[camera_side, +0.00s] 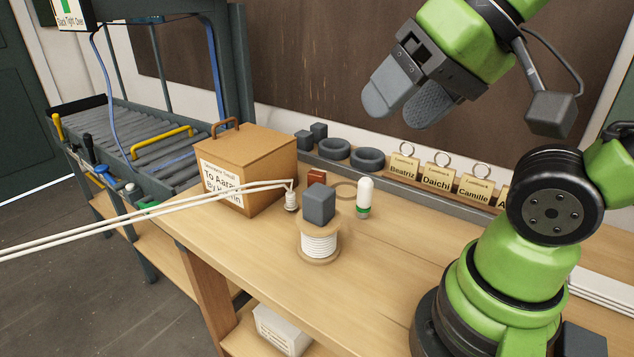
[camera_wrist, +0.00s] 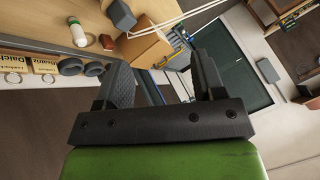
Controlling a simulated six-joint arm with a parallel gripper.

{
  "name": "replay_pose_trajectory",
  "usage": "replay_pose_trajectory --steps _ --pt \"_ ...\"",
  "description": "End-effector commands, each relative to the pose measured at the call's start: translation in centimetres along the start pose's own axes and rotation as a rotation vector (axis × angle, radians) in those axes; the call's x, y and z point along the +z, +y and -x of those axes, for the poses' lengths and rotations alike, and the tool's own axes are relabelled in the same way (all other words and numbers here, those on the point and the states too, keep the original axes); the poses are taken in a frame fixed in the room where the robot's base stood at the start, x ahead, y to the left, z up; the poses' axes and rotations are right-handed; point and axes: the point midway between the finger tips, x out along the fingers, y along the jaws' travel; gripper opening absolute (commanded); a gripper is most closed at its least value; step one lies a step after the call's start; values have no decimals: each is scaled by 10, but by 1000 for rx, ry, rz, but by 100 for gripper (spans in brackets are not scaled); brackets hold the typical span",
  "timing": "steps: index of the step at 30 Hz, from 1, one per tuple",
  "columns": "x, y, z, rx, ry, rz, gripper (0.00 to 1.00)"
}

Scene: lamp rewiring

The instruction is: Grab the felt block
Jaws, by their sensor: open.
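A dark grey block (camera_side: 319,204), which looks like the felt block, sits on top of a spool of white cord (camera_side: 319,243) on the wooden bench. In the wrist view the grey block (camera_wrist: 122,14) is near the top edge, left of the box. My gripper (camera_side: 404,101) is open and empty, high above the bench and to the upper right of the block, clear of it. In the wrist view my gripper (camera_wrist: 163,78) shows two spread fingers with nothing between them.
A cardboard box (camera_side: 258,165) stands left of the spool. White cords run from a small white piece (camera_side: 291,201) off to the left. Black rings (camera_side: 367,158) and name tags (camera_side: 436,175) line the back. Front bench surface is clear.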

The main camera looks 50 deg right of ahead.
Motion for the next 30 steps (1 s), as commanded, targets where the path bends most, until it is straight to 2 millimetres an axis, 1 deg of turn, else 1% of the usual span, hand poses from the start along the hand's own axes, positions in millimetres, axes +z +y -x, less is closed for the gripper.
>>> replay_pose_trajectory --steps 2,4,7,9,11,13,15,17,18,20,21,23,24,27,30 --pt "-14 -2 -5 17 -10 -102 63" --pt "-34 -3 -12 39 -18 -246 63" --pt "-70 0 -30 75 -24 -509 63" --pt "-95 6 -45 100 -24 -702 63" --pt "-115 14 -61 122 -21 -868 63" --pt "-137 28 -80 147 -13 -1062 63" --pt "-156 46 -102 172 -4 -1257 63" --pt "-170 64 -122 194 8 -1424 63" --pt "-179 78 -135 206 18 -1537 63" --pt "-188 100 -156 227 34 -1704 63" --pt "-193 116 -169 238 46 -1816 63" --pt "-198 139 -189 256 65 -1972 63" --pt "-199 154 -201 266 78 -2069 63" --pt "-199 186 -226 284 110 -2273 63" --pt "-195 208 -242 295 132 -2413 63"
